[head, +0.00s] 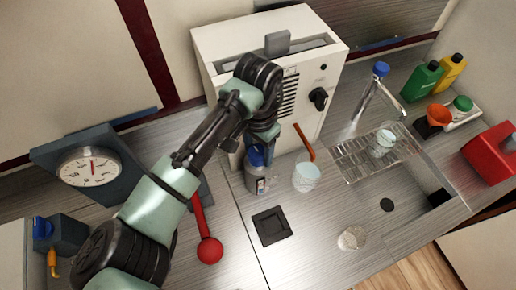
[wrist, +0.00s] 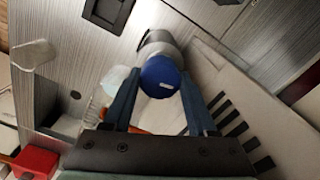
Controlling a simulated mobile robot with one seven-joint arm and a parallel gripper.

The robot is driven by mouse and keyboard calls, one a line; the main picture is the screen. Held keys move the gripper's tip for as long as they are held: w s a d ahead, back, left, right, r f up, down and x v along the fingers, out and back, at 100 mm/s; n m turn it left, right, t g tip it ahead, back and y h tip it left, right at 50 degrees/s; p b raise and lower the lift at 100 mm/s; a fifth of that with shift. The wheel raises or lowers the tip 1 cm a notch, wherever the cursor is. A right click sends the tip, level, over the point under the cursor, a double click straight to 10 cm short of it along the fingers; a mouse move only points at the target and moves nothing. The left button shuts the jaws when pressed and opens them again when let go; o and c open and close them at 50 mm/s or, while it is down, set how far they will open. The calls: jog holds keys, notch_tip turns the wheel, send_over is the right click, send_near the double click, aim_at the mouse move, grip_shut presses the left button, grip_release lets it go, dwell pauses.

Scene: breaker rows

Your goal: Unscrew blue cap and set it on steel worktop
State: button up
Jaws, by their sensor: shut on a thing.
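The blue cap (wrist: 160,77) is round with a small white mark on top. It sits between the two fingers of my gripper (wrist: 162,100) in the wrist view, and the fingers are shut on it. The grey bottle (wrist: 157,45) shows just behind the cap in the wrist view. In the head view the bottle (head: 257,182) stands upright on the steel worktop (head: 235,235), with the cap (head: 257,156) at its top and my gripper around it. Whether the cap's thread is engaged cannot be told. My arm hides part of the bottle.
A white machine (head: 225,45) stands close behind the bottle. A clear cup (head: 306,177) is just right of it. A red-knobbed lever (head: 209,250) and a dark square plate (head: 271,226) lie in front. A tap (head: 372,90) and sink are at right.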

jog(key=n+p, duration=0.2)
jog(key=n, duration=0.1)
jog(key=n+p, duration=0.2)
jog(key=shift+s+d+r, duration=0.1)
jog(key=shift+r, duration=0.15)
jog(key=n+p, duration=0.3)
jog(key=shift+n, duration=0.4)
jog(key=n+p, duration=0.2)
jog(key=n, duration=0.2)
jog(key=shift+p, duration=0.4)
jog(key=shift+f+n, duration=0.25)
jog(key=shift+n, duration=0.95)
jog(key=o, duration=1.2)
